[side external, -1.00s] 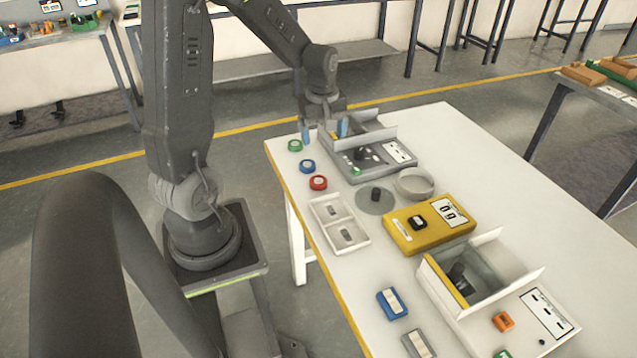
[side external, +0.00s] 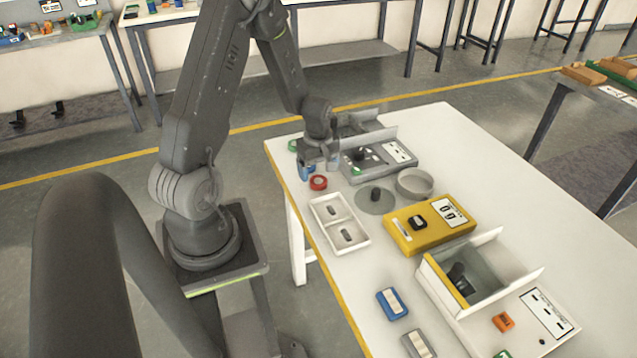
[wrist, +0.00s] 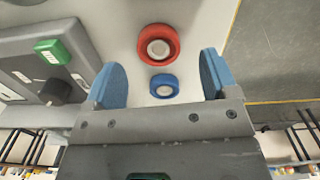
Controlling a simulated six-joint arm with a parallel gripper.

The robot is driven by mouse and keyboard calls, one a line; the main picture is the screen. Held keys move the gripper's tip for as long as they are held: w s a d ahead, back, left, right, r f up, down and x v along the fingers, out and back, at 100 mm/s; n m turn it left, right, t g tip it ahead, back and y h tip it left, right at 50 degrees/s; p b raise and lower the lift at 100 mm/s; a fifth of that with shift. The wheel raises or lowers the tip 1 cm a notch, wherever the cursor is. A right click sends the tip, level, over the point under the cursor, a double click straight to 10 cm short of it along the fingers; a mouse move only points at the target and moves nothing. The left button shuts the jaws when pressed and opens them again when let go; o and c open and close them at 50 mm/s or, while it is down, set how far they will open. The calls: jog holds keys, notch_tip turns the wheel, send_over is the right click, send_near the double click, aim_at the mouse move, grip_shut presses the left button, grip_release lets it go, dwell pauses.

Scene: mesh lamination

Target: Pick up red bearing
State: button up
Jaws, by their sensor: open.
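The red bearing (side external: 318,183) is a red ring with a pale centre, lying flat on the white table near its left edge. In the wrist view the red bearing (wrist: 158,45) is at the top middle, beyond the fingertips. A smaller-looking blue bearing (wrist: 164,86) lies between my two blue fingers. My gripper (wrist: 162,78) is open and empty, pointing down over the table. In the side view my gripper (side external: 320,165) hangs just behind the red bearing and partly hides the blue bearing (side external: 307,170).
A green bearing (side external: 293,146) lies further back. A grey fixture (side external: 385,160) with a raised plate stands right of my gripper. A white two-compartment tray (side external: 340,222) is in front of the red bearing. A round white dish (side external: 415,183) and yellow box (side external: 430,226) stand further right.

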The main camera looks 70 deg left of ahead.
aim_at(319, 180)
jog(key=shift+w+f, duration=0.1)
jog(key=shift+f, duration=1.65)
jog(key=c, duration=1)
